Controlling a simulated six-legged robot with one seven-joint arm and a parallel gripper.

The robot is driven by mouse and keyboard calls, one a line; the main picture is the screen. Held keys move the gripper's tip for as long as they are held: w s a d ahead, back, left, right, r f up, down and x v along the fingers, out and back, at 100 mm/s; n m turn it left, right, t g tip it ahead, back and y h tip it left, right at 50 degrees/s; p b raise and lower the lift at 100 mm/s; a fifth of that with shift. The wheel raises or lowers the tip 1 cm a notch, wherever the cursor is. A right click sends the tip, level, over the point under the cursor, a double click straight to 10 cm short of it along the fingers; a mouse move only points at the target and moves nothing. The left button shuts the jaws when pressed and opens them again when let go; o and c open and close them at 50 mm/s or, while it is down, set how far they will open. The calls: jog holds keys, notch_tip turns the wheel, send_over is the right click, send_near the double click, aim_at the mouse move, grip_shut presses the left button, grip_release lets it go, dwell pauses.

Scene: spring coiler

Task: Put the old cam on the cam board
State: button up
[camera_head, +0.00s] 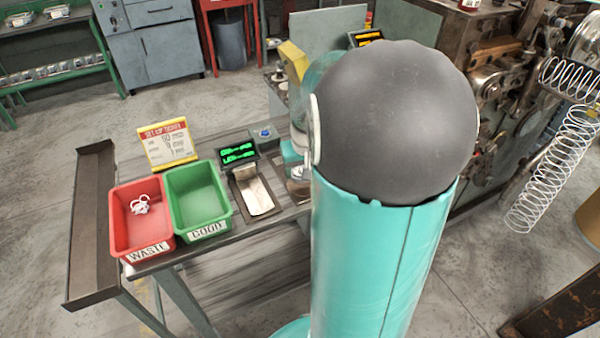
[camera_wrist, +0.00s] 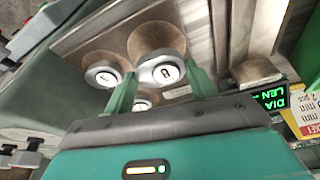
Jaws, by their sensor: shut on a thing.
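In the wrist view, my gripper (camera_wrist: 162,78) has its two teal fingers on either side of a silver round cam (camera_wrist: 162,70) with a white marked label. The fingers are shut on this cam. It is in front of a brown round patch on the cam board (camera_wrist: 88,36); I cannot tell whether it touches the board. A second labelled silver piece (camera_wrist: 104,75) is just left of the fingers, by another brown patch. A third (camera_wrist: 143,103) shows partly between the fingers, near the palm. In the head view my arm hides the gripper and held cam.
The coiling machine (camera_head: 500,90) with hanging springs stands at right.

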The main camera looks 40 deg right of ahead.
jog(key=x, duration=0.3)
jog(key=shift+s+a+f, duration=0.15)
jog(key=shift+s, duration=0.25)
jog(key=shift+f, duration=0.1)
jog(key=o, duration=1.1)
